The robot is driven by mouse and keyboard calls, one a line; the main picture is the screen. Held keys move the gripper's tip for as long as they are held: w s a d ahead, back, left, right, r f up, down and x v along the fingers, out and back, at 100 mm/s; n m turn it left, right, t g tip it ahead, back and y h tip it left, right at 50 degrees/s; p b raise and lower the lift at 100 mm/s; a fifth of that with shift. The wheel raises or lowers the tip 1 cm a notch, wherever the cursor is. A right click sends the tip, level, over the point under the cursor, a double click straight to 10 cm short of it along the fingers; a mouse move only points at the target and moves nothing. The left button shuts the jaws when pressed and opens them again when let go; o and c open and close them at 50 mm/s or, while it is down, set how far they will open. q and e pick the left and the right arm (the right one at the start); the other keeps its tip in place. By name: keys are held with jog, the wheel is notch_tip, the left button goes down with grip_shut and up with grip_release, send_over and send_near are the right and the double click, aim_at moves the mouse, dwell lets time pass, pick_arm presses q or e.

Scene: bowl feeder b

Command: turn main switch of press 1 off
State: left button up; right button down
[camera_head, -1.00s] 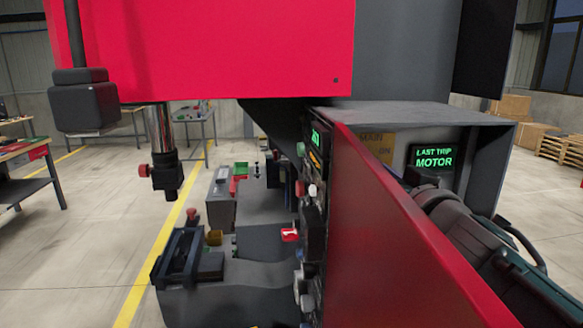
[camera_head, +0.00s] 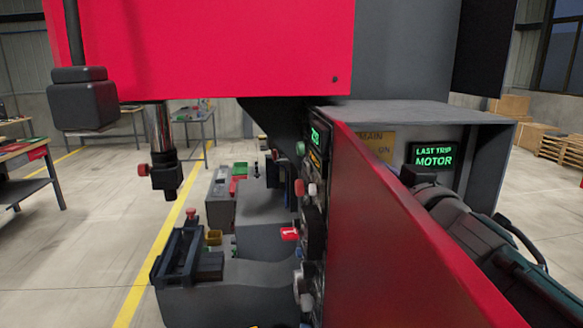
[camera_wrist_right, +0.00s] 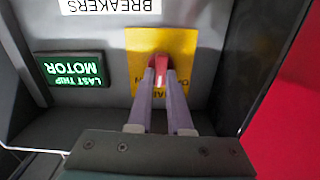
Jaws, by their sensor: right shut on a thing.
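The main switch is a red handle (camera_wrist_right: 159,66) on a yellow plate (camera_wrist_right: 181,48) in the right wrist view, where the picture is upside down. My right gripper (camera_wrist_right: 158,78) is shut on the red handle, with its two fingers at the handle's sides. In the head view the yellow plate (camera_head: 376,145) shows the words MAIN and ON inside the grey cabinet (camera_head: 470,122). The handle is hidden there behind the red panel (camera_head: 385,235). My right arm reaches in from the lower right. My left gripper is not in view.
A green-lit sign (camera_head: 433,155) reading LAST TRIP MOTOR is beside the plate; it also shows in the right wrist view (camera_wrist_right: 75,69). The red panel stands close left of my right arm. A white BREAKERS label (camera_wrist_right: 110,6) is on the cabinet wall.

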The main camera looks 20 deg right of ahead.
jog(key=n, duration=0.3)
jog(key=n+b, duration=0.1)
jog(key=n, duration=0.2)
jog(key=n+b, duration=0.1)
jog(key=n, duration=0.2)
jog(key=shift+a+f+n, duration=0.1)
jog(key=shift+a+n, duration=0.2)
dwell(0.5)
jog(key=c, duration=0.8)
grip_release()
jog(key=shift+c, duration=0.2)
